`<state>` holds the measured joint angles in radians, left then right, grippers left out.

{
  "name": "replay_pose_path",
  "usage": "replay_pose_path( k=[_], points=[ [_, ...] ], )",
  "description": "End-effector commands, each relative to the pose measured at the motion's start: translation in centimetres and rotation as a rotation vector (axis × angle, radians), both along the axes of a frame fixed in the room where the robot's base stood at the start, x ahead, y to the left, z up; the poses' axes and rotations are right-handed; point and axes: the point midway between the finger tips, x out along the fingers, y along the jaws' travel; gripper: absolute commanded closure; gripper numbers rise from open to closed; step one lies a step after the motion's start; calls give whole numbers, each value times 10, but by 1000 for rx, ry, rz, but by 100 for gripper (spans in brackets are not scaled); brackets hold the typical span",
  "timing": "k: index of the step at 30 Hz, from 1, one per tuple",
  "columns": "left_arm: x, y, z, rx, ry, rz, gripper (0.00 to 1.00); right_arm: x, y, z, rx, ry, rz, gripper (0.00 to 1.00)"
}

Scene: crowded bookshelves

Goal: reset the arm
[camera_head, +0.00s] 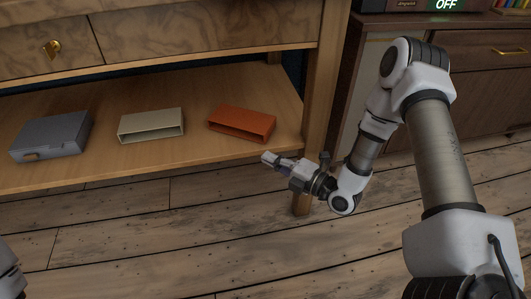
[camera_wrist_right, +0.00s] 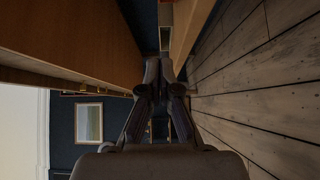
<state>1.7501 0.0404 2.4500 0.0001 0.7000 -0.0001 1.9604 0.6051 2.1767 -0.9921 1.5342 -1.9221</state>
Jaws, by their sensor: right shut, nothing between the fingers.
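My right arm comes in from the right in the head view. Its gripper (camera_head: 271,160) is shut and empty, just in front of the low shelf's front edge, near the orange box. The right wrist view also shows the gripper (camera_wrist_right: 165,65) with its fingers together and nothing between them. Only a small white and dark part of my left arm shows at the lower left of the head view; its gripper is outside the picture.
A low wooden shelf (camera_head: 240,92) holds a grey case (camera_head: 50,137), a cream open-fronted box (camera_head: 150,125) and an orange open-fronted box (camera_head: 241,123). A wooden leg (camera_head: 325,80) stands beside my right arm. Plank floor (camera_head: 190,235) in front is clear.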

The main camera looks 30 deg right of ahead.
Motion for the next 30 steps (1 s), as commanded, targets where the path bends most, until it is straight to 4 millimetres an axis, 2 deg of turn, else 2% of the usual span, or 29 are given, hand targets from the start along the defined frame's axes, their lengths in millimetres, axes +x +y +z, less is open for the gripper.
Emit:
replay_pose_path(
  k=[11, 14, 16, 18, 20, 21, 25, 27, 30],
  points=[
    [0, 0, 4, 0, 0, 0, 100, -1, 2, 0, -1, 9, 5, 100],
    [0, 0, 16, 0, 0, 0, 100, -10, 28, -4, -23, 50, 70, 100],
    [0, 0, 27, 0, 0, 0, 100, -23, 55, -16, -53, 130, 117, 100],
    [0, 0, 37, 0, 0, 0, 100, -46, 79, -48, -61, 340, 122, 100],
    [0, 0, 44, 0, 0, 0, 100, -74, 90, -80, -7, 596, 69, 100],
    [0, 0, 48, 0, 0, 0, 100, -96, 92, -100, 42, 771, 0, 100],
    [0, 0, 53, 0, 0, 0, 100, -162, 80, -143, 237, 1224, -344, 100],
    [0, 0, 54, 0, 0, 0, 100, -194, 68, -154, 353, 1386, -575, 100],
    [0, 0, 52, 0, 0, 0, 100, -228, 52, -162, 526, 1516, -906, 100]
  ],
)
